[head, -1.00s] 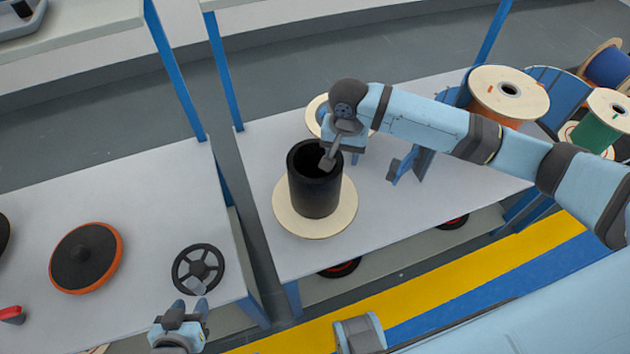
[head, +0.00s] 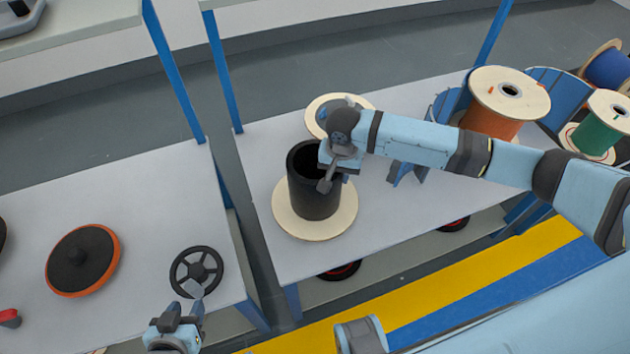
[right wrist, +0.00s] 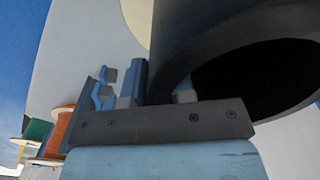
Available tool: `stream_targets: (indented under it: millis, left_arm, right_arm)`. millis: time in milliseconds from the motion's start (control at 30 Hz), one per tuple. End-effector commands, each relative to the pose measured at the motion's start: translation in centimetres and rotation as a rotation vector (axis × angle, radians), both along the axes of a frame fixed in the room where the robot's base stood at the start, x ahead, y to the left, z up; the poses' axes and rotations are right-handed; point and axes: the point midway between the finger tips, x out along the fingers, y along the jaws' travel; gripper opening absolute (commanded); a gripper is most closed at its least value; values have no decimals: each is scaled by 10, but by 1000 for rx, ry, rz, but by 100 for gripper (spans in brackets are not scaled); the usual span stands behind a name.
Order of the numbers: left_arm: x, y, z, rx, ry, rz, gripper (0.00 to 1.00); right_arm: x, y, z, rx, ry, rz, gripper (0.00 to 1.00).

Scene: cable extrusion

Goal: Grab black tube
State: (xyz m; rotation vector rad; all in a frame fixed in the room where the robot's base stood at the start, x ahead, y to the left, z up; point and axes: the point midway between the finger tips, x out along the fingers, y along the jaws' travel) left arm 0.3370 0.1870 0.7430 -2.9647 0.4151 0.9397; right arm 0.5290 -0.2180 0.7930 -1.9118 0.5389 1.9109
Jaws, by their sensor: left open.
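The black tube (head: 315,190) is a hollow cylinder standing upright on a round wooden disc (head: 290,222) on the right-hand table. My right gripper (head: 332,178) is at the tube's right side, just below the rim, with one finger in front of its wall. In the right wrist view, the tube's open end (right wrist: 205,60) is large at the upper right, and my right gripper (right wrist: 160,94) overlaps its rim. Whether the fingers clamp the wall is unclear. My left gripper (head: 183,312) is open and empty, near the left table's front edge, below a black handwheel (head: 196,271).
A wooden-flanged reel (head: 326,112) stands behind the tube. Orange (head: 488,122) and green (head: 592,135) spools stand at the right. An orange-rimmed disc (head: 83,261) lies on the left table. Blue posts (head: 222,70) rise by the gap between the tables.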

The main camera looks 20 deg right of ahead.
Motion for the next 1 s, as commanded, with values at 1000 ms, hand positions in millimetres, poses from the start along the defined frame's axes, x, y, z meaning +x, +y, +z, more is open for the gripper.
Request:
stream_targets:
  millis: [1000]
  left_arm:
    - [-3,3,5,5,17,1,43]
  right_arm:
    - [1,0,97,3,-5,1,0]
